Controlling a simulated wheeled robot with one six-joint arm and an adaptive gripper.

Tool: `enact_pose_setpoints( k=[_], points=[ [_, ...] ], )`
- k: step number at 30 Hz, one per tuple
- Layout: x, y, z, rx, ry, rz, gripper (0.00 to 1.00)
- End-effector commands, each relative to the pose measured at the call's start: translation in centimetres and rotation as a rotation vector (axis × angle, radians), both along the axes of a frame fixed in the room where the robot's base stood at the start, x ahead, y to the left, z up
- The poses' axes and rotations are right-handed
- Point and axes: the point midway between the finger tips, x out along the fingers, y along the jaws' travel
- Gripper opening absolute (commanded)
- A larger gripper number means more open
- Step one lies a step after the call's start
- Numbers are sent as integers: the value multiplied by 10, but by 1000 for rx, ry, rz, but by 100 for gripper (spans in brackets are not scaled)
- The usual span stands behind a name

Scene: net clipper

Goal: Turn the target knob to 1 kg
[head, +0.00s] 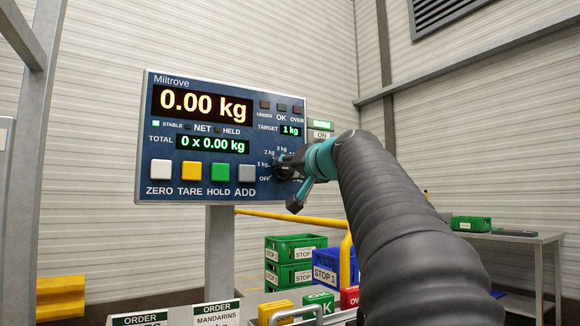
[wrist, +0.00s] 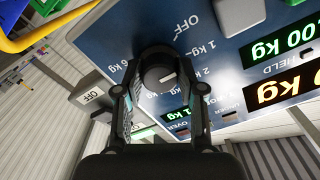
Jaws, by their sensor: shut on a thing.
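The blue scale panel (head: 195,185) stands on a grey post, with marks OFF, 1 kg, 2 kg and 3 kg around the target knob. Its target window (head: 290,131) reads 1 kg and its main display (head: 202,103) reads 0.00 kg. My gripper (head: 287,168) is at the knob on the panel's lower right. In the wrist view the black round knob (wrist: 158,75) sits between the two fingers of my gripper (wrist: 158,88), which are shut on it. A light pointer line on the knob shows, pointing toward the 1 kg mark. In the head view my gripper hides most of the knob.
White, yellow, green and grey buttons (head: 203,171) lie left of the knob. A green ON sign (head: 321,130) is at the panel's right edge. Green crates (head: 291,250), a blue crate (head: 325,266) and a yellow rail (head: 290,219) stand below and behind.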

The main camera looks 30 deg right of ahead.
Motion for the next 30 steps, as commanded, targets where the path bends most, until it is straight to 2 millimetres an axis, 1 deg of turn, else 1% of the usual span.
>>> enact_pose_setpoints(
  k=[6,12,26,27,29,30],
  points=[
    [0,0,2,110,1,-1,4],
    [0,0,2,163,2,-1,4],
    [0,0,2,177,1,-2,4],
    [0,0,2,177,1,-2,44],
    [0,0,2,176,1,-2,59],
    [0,0,2,176,2,-1,64]
  ],
)
